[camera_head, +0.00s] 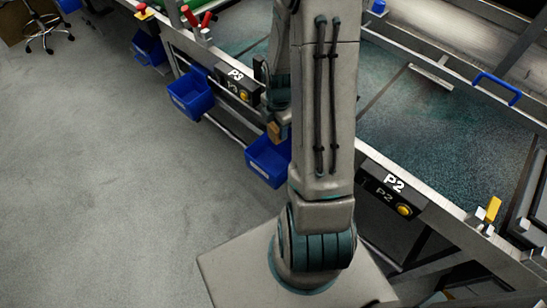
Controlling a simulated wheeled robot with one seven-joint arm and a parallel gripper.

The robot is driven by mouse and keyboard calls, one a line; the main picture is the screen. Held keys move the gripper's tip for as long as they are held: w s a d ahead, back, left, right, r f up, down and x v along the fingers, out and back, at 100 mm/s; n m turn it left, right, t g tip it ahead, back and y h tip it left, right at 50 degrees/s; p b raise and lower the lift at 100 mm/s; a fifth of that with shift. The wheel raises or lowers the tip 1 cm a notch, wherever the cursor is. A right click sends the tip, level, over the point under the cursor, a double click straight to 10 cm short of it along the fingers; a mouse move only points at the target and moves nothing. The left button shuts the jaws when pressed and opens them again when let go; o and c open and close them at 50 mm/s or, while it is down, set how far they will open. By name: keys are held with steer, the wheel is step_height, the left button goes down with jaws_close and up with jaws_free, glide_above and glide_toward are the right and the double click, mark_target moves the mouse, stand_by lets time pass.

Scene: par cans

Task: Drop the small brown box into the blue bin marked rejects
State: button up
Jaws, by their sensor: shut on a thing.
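The small brown box (274,133) is held in my gripper (277,126), behind and left of my thick grey arm link. My gripper is shut on it; the fingers are small and partly hidden by the arm. In the picture the box appears at the upper rim of a blue bin (262,172), which hangs on the side of the bench. I cannot tell the box's exact height above that bin. The bin has a white label, too small to read, and its right side is hidden by my arm.
Two more blue bins (191,93) (149,47) hang farther up the same bench side. A P3 panel (239,86) and a P2 panel (392,193) with yellow buttons sit on the bench edge. The grey floor (95,180) at left is clear.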

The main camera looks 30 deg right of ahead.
steer(key=o, duration=1.1)
steer(key=shift+c, duration=0.2)
steer(key=shift+r, duration=0.1)
step_height(320, 180, up, 14)
steer(key=p, duration=0.2)
steer(key=s+a+r+m+t+p, duration=0.1)
steer(key=s+a+r+m+p, duration=0.3)
steer(key=r+m, duration=0.5)
steer(key=s+a+r+m+t+p, duration=0.1)
steer(key=s+a+r+m+p, duration=0.2)
steer(key=s+a+r+m, duration=0.5)
steer(key=r+m, duration=0.1)
steer(key=m, duration=0.1)
steer(key=shift+r+m+t+p, duration=0.15)
steer(key=shift+m+t+p, duration=0.15)
steer(key=shift+t+p, duration=0.1)
